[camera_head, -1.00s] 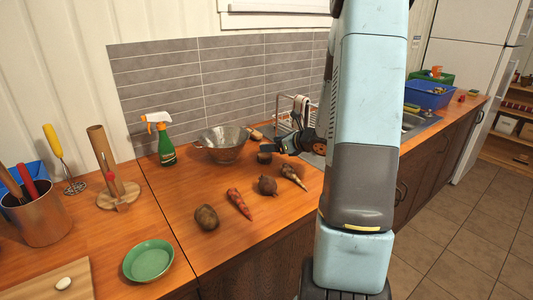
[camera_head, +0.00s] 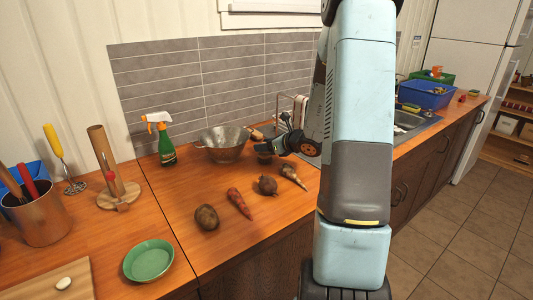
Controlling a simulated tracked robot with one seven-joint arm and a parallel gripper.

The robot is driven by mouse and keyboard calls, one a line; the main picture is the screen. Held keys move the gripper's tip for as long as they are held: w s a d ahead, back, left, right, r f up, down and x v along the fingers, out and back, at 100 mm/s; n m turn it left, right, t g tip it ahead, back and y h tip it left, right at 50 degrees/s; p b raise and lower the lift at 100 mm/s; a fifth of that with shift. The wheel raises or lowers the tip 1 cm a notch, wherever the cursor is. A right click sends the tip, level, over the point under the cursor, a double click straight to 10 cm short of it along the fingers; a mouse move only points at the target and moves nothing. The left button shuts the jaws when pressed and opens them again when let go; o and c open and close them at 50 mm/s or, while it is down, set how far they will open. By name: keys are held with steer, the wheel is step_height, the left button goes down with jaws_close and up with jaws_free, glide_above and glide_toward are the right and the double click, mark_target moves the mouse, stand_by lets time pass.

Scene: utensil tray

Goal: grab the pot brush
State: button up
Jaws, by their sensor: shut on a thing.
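The pot brush (camera_head: 264,150) shows as a small dark, stubby piece on the wooden counter, just right of the metal colander. My gripper (camera_head: 272,147) reaches in from the right and is shut on the pot brush. The fingers and the brush are small and dark here, so the exact grip is hard to make out. I cannot tell whether the brush still touches the counter. My arm hides part of the counter behind it.
The colander (camera_head: 223,143) stands close left of the gripper, with a green spray bottle (camera_head: 166,147) beyond. A potato (camera_head: 206,217), a red carrot (camera_head: 238,203), a beet (camera_head: 267,185) and a pale root (camera_head: 292,177) lie in front. A dish rack (camera_head: 291,107) stands behind.

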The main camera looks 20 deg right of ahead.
steer(key=c, duration=0.4)
steer(key=shift+r, duration=0.15)
